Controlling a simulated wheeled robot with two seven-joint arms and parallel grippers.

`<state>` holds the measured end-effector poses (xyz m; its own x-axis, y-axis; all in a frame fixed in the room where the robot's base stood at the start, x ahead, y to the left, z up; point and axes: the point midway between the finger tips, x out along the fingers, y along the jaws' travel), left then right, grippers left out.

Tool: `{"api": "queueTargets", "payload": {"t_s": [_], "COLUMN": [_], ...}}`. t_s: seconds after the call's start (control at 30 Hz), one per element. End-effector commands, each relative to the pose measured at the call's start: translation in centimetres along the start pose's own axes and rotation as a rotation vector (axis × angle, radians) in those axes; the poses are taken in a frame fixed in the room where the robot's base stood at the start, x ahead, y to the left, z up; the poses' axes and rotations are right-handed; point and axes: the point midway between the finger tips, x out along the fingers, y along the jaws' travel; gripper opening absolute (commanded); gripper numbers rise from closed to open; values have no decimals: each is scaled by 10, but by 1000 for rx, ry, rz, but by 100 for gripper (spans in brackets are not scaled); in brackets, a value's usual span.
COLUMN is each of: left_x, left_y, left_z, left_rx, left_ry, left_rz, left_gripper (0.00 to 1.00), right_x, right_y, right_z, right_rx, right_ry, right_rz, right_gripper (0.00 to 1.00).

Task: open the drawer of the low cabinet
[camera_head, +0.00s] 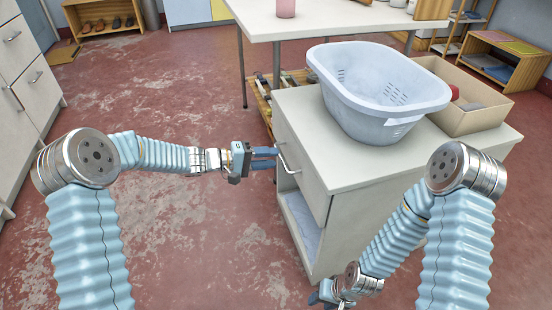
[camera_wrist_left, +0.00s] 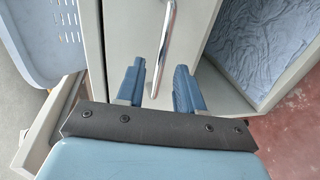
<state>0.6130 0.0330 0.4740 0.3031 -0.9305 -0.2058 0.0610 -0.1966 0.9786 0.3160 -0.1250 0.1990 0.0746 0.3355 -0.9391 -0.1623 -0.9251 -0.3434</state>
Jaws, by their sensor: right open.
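The low cabinet (camera_head: 400,172) is off-white, with a drawer (camera_head: 303,170) above an open shelf. The drawer front looks flush with the cabinet. Its chrome bar handle (camera_head: 287,163) also shows in the left wrist view (camera_wrist_left: 165,45). My left gripper (camera_head: 275,158) is at the handle; in the left wrist view its two blue fingers (camera_wrist_left: 159,72) are apart, with the bar between them in the picture. I cannot tell whether they touch it. My right gripper (camera_head: 326,296) is low by the cabinet's front corner, open and partly hidden by its own arm.
A pale blue laundry basket (camera_head: 375,92) and a cardboard box (camera_head: 470,118) stand on the cabinet top. Blue cloth (camera_wrist_left: 262,40) lies on the open shelf below the drawer. A white table (camera_head: 330,18) stands behind. The red floor (camera_head: 190,235) left of the cabinet is clear.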

Motion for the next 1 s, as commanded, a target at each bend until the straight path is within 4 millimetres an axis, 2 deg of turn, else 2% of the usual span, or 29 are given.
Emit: {"api": "queueTargets", "payload": {"t_s": [0.1,0.2,0.5,0.53,0.77,1.0], "left_x": [17,24,27,27,26,26], "left_y": [0,0,0,0,0,-1], "left_z": [0,0,0,0,0,0], "left_rx": [0,-1,-1,-1,-1,-1], "left_ry": [-2,-1,0,-1,-1,-1], "left_rz": [-1,-1,-1,-1,-1,-2], "left_gripper": [37,37,37,35,0,0], "right_x": [1,1,1,1,1,1], "right_y": [0,0,0,0,0,0], "right_z": [0,0,0,0,0,0], "right_rx": [0,0,0,0,0,0], "right_ry": [0,0,0,0,0,0], "right_rz": [0,0,0,0,0,0], "right_gripper": [43,43,43,43,43,43]}}
